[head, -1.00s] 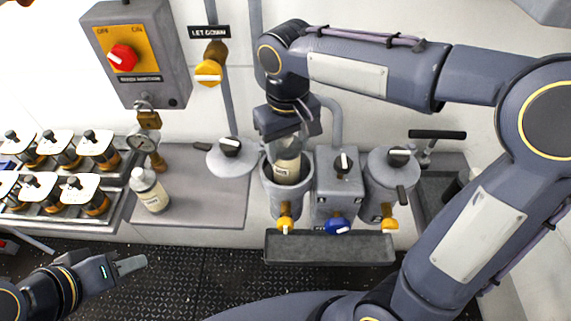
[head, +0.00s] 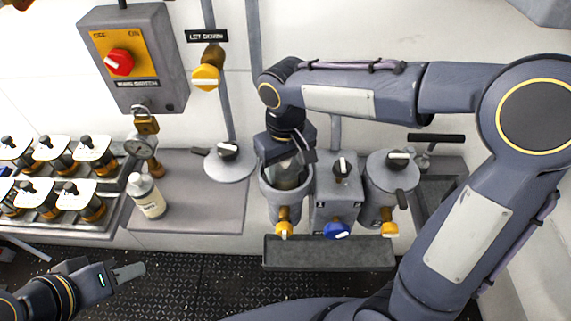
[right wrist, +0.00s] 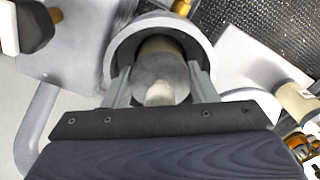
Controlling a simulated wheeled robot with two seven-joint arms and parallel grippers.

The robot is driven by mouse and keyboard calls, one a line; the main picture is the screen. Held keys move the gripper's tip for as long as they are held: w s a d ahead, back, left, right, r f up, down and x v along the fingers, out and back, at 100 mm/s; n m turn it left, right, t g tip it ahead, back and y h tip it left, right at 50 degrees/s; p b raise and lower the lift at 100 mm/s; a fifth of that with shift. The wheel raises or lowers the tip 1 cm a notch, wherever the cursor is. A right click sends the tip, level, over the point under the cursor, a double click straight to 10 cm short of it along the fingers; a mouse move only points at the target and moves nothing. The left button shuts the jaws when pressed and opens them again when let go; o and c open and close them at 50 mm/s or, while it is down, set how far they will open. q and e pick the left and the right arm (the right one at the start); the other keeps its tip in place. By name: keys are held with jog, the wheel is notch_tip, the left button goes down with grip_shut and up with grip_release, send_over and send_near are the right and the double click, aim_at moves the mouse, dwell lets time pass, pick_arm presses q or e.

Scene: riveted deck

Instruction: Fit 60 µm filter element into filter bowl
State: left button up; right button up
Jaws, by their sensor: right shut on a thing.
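The filter element (right wrist: 160,75) is a grey-topped cylinder between the fingers of my right gripper (right wrist: 158,85) in the right wrist view. My right gripper (head: 290,166) is shut on it in the head view, pointing down at the open filter bowl (head: 266,193). The element is inside the bowl's mouth, and the bowl's rim (right wrist: 113,55) surrounds it. Its lower end and any marking are hidden. My left gripper (head: 128,272) is over the dark floor at lower left, apart from everything; its jaw gap is not clear.
A lid with a black knob (head: 229,166) lies on the grey bench left of the bowl. A labelled white bottle (head: 148,197) stands farther left. Several white-topped items fill racks at left.

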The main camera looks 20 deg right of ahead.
jog(key=o, duration=1.1)
jog(key=shift+f, duration=0.1)
jog(key=shift+c, duration=0.2)
jog(key=shift+r+p, duration=0.3)
jog(key=shift+r, duration=0.05)
notch_tip(320, 180, up, 12)
jog(key=shift+r+p, duration=0.25)
jog(key=shift+p, duration=0.2)
jog(key=s+d+f+m+t+y, duration=0.2)
jog(key=s+d+f, duration=0.2)
jog(key=s, duration=0.4)
jog(key=s+d+f+m+t+y, duration=0.1)
jog(key=s+d+f+m+t, duration=0.1)
jog(key=s+d+f, duration=0.3)
jog(key=shift+s+f+m+t+y, duration=0.35)
jog(key=shift+s+f+t, duration=0.4)
jog(key=shift+s, duration=0.75)
jog(key=shift+r, duration=0.1)
